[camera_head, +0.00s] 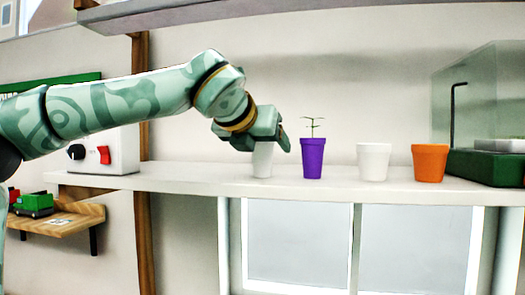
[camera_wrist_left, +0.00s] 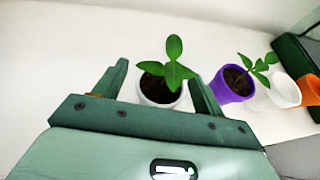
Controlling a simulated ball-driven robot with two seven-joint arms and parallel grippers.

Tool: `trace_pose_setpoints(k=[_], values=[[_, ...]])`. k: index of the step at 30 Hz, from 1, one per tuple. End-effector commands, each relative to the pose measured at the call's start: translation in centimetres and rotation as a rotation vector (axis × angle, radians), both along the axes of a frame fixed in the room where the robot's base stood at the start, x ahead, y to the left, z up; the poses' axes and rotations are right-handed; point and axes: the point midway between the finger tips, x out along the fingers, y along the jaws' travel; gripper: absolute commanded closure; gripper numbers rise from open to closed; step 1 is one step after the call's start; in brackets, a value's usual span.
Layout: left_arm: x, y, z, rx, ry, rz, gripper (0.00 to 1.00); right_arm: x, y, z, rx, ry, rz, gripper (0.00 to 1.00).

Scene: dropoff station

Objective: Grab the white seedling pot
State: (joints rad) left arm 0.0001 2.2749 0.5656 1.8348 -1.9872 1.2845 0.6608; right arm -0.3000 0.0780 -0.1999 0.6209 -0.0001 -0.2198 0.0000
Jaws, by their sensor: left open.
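A white pot (camera_head: 263,160) stands on the shelf, its upper part hidden by my left gripper (camera_head: 268,138) in the head view. In the left wrist view this white pot (camera_wrist_left: 158,101) holds dark soil and a green seedling (camera_wrist_left: 174,66). My left gripper (camera_wrist_left: 158,74) is open, with one finger on each side of the pot; whether either finger touches it I cannot tell. A second white pot (camera_head: 374,162) stands farther right, with no seedling visible above its rim; it also shows in the left wrist view (camera_wrist_left: 284,91). My right gripper is not in view.
A purple pot (camera_head: 312,160) with a seedling stands just right of the gripper. An orange pot (camera_head: 430,163) and a glass-sided green case (camera_head: 484,167) are farther right. A white box with a red switch (camera_head: 104,153) stands left. The shelf (camera_head: 200,180) between box and gripper is clear.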

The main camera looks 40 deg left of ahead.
Motion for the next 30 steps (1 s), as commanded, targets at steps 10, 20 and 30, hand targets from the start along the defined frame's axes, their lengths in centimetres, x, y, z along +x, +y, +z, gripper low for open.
trace_pose_setpoints(k=[10,20,30], values=[[0.0,0.0,0.0,0.0,-0.001,0.0,0.78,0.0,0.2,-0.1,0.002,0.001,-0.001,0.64],[0.0,0.0,0.1,0.0,0.0,0.001,0.78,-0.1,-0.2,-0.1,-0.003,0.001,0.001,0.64],[0.0,0.0,3.6,0.002,-0.004,0.004,0.78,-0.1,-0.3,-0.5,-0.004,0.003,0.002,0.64]])
